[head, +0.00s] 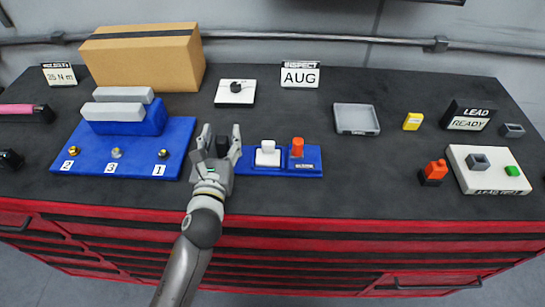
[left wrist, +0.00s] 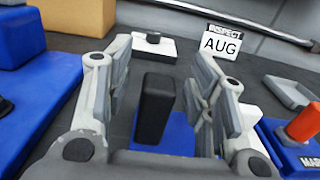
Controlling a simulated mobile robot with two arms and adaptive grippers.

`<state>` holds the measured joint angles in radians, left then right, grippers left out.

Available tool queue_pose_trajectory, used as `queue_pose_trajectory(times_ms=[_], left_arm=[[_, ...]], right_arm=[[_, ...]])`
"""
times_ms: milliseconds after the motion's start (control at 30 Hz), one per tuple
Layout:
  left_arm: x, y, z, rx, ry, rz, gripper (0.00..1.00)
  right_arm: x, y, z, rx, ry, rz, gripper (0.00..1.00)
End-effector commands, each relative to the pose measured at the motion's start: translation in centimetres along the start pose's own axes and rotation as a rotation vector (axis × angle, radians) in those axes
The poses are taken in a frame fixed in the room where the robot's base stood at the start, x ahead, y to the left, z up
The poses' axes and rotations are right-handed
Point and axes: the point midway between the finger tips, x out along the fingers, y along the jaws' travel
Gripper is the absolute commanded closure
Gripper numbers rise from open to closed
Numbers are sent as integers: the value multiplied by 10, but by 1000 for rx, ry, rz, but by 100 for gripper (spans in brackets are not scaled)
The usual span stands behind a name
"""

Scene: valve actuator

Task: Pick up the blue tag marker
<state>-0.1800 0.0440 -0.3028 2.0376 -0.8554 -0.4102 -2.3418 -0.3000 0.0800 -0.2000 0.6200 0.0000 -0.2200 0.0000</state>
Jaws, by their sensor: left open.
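My left gripper (head: 221,139) is open at the left end of a blue holder (head: 308,165) near the front of the bench. Its two fingers stand on either side of an upright black block (left wrist: 155,108). In the left wrist view there is a gap between each finger and the block. The block rises from a blue surface (left wrist: 178,133). The holder also carries a white block (head: 268,155) and an orange cylinder (head: 297,147). Its label is partly cut off in the left wrist view. I cannot tell for certain which piece is the blue tag marker. My right gripper is not in view.
A blue stand (head: 108,160) numbered 2, 3, 1 is to the left, with a cardboard box (head: 145,60) behind. An AUG sign (head: 300,76), a white plate with a black knob (head: 235,92) and a grey tray (head: 356,119) stand farther back. The front-centre bench right of the holder is clear.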

Motion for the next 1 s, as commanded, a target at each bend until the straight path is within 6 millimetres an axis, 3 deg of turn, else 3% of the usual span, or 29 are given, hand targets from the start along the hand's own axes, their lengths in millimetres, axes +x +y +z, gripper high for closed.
queue_pose_trajectory(times_ms=[67, 467, 1000], left_arm=[[0, 0, 0, 0, 0, 0, 50], [0, 0, 0, 0, 0, 0, 100], [0, 0, 12, -1, -8, -1, 100]], right_arm=[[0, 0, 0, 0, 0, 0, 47], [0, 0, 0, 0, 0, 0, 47], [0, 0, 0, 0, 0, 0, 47]])
